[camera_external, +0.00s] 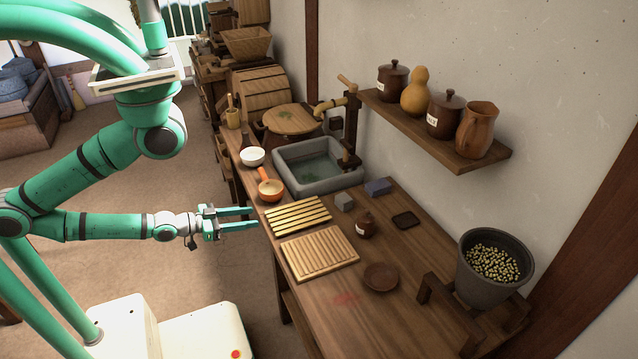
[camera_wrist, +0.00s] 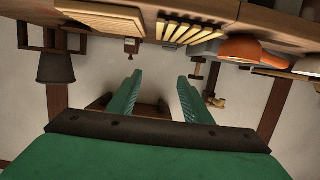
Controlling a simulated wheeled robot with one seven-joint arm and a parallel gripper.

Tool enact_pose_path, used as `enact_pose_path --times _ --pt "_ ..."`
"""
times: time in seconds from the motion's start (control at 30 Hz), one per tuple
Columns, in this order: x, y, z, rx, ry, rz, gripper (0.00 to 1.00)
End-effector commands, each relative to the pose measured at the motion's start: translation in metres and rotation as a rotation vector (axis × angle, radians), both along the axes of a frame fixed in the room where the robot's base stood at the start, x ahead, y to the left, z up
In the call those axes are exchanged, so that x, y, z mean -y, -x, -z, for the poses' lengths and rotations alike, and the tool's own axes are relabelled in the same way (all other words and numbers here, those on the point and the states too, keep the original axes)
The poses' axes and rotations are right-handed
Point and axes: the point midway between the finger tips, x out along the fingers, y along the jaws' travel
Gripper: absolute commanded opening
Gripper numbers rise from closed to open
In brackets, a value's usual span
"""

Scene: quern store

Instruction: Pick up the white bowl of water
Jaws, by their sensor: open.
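The white bowl (camera_external: 252,156) sits upright near the left edge of the wooden counter, beside the stone sink; its inside looks pale, and I cannot make out water. At the right edge of the wrist view, a white rounded thing (camera_wrist: 308,66) looks like this bowl, partly cut off. My gripper (camera_external: 256,218) is open and empty, its two green fingers pointing right at the counter's left edge, near the slatted rack. It is nearer the camera than the bowl and apart from it. In the wrist view the open fingers (camera_wrist: 160,78) have nothing between them.
An orange pan (camera_external: 271,190) stands between my gripper and the bowl; its handle points toward the bowl. The stone sink (camera_external: 318,184) is right of the bowl. A slatted rack (camera_external: 298,215) and a ribbed board (camera_external: 320,255) lie nearer. Open floor (camera_external: 215,270) is left of the counter.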

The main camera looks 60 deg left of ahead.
Motion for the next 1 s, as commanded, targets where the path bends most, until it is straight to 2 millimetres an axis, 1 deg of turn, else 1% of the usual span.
enact_pose_path --times 0.37,0.47,0.5,0.57,0.6,0.8,0.87,0.97,1.0 --pt "0.000 0.000 0.000 0.000 0.000 0.000 0.45" --pt "0.000 0.000 0.000 0.000 0.000 0.000 0.67" --pt "0.000 0.000 0.000 0.000 0.000 0.000 0.77" --pt "0.000 0.000 0.000 0.000 0.000 0.000 0.91" --pt "0.000 0.000 0.000 0.000 0.000 0.000 1.00" --pt "0.000 0.000 0.000 0.000 0.000 0.000 1.00" --pt "-0.002 -0.001 0.003 -0.008 -0.004 -0.004 1.00" --pt "-0.010 -0.003 0.021 -0.058 -0.025 -0.023 1.00" --pt "-0.016 -0.004 0.034 -0.093 -0.040 -0.036 1.00"
